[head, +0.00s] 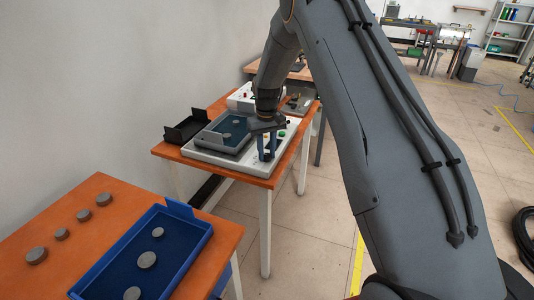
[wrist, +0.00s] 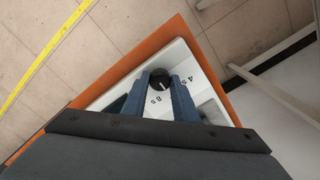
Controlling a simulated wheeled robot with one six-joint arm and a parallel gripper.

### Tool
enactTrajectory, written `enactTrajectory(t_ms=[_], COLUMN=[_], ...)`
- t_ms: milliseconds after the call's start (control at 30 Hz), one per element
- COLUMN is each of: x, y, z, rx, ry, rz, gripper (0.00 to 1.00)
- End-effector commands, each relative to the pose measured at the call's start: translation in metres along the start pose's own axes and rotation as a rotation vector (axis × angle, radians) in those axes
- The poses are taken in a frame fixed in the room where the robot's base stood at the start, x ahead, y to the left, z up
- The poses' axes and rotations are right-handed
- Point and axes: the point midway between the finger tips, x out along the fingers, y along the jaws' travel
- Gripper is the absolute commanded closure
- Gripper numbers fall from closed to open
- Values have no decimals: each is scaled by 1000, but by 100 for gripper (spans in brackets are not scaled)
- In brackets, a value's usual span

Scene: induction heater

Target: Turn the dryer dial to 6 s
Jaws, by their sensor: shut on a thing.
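The black dryer dial (wrist: 160,77) sits on a white panel in the wrist view. My gripper (wrist: 159,83) has one blue finger on each side of the dial and is shut on it. The labels 8 s and 4 s show on the panel. A small pale mark on the dial points toward the lower side, between these labels; the 6 s label cannot be seen. In the head view my gripper (head: 268,150) points down at the right front of the white dryer (head: 199,155). The dial is hidden there.
The dryer stands on an orange table (head: 257,180) with a blue-lined tray and grey discs on it. A black bin (head: 185,130) is at its left. A blue tray (head: 128,258) with grey discs lies on the nearer table. Open floor lies to the right.

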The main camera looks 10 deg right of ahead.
Motion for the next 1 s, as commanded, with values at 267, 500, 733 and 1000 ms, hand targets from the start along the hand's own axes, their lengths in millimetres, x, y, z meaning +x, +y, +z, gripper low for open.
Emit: enactTrajectory(t_ms=[267, 500, 733, 1000], x=[0, 0, 0, -26], y=[0, 0, 0, 0], z=[1, 1, 0, -1], rx=[4, 3, 3, 3], ry=[-4, -3, -1, 3], rz=[-1, 0, 0, 0], gripper=[96, 55, 55, 55])
